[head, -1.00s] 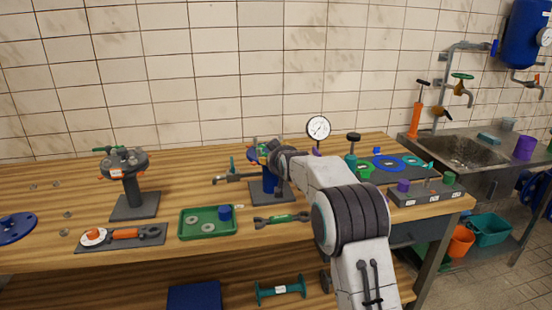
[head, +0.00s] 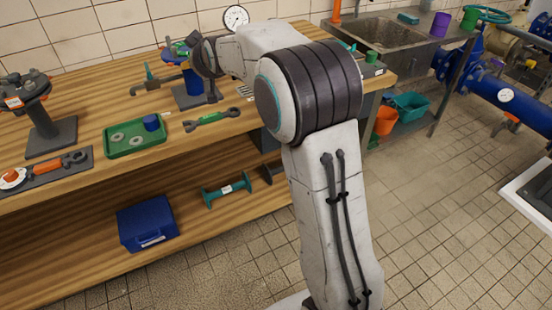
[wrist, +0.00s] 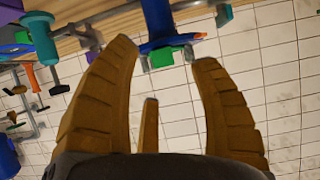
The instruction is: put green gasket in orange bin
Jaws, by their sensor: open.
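The orange bin (head: 386,120) sits low under the sink at the right, beside a teal bin. In the wrist view my gripper (wrist: 165,53) is open, with nothing between its fingers. Beyond the fingertips is a blue stand (wrist: 158,18) with a green piece (wrist: 161,57) at its head; I cannot tell whether this is the green gasket. The same blue stand (head: 192,84) shows in the head view on the bench, partly behind my arm. My arm hides the right part of the bench top in the head view.
A green tray (head: 158,150) with grey rings and a blue cap, and a green-handled wrench (head: 212,119), lie on the bench. The lower shelf holds a blue case (head: 147,222). The tiled floor at the right is clear below the teal bin (head: 411,105).

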